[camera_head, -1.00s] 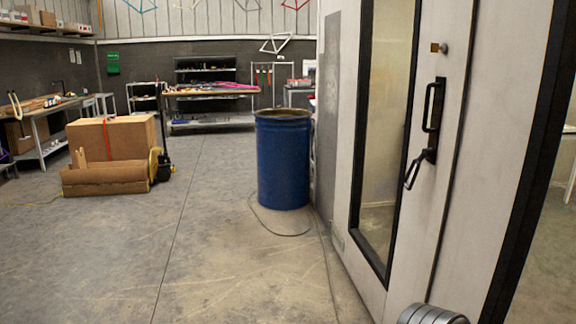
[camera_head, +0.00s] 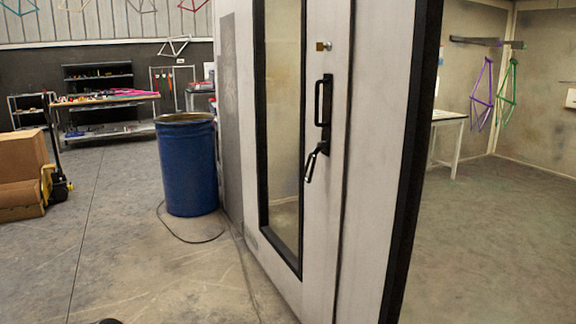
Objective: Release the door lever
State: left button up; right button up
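The door lever (camera_head: 313,161) is a black handle low on the pale booth door (camera_head: 287,255), angled down to the left from its mount. A black vertical pull handle (camera_head: 323,101) is fixed just above it. The door has a tall window (camera_head: 283,130) in a black frame. Neither of my grippers shows in the head view, and nothing touches the lever. A small dark shape shows at the bottom left edge, too little to tell what it is.
A blue drum (camera_head: 188,168) stands left of the booth, with a cable (camera_head: 190,240) on the floor. Cardboard boxes (camera_head: 20,175) and a workbench (camera_head: 105,115) are further left and back. Right of the black door edge (camera_head: 412,160), the interior holds hanging frames (camera_head: 483,95) and a white table (camera_head: 447,122). The foreground floor is clear.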

aim_at(320, 146)
jog(key=i+j+u, duration=0.1)
jog(key=i+j, duration=0.3)
jog(key=i+j+u, duration=0.1)
jog(key=i+j, duration=0.2)
jog(key=i, duration=0.3)
jog(key=i+j+u, duration=0.15)
jog(key=i+j, duration=0.15)
jog(key=i, duration=0.2)
jog(key=i+j+u, duration=0.1)
jog(key=i+j, duration=0.15)
jog(key=i, duration=0.25)
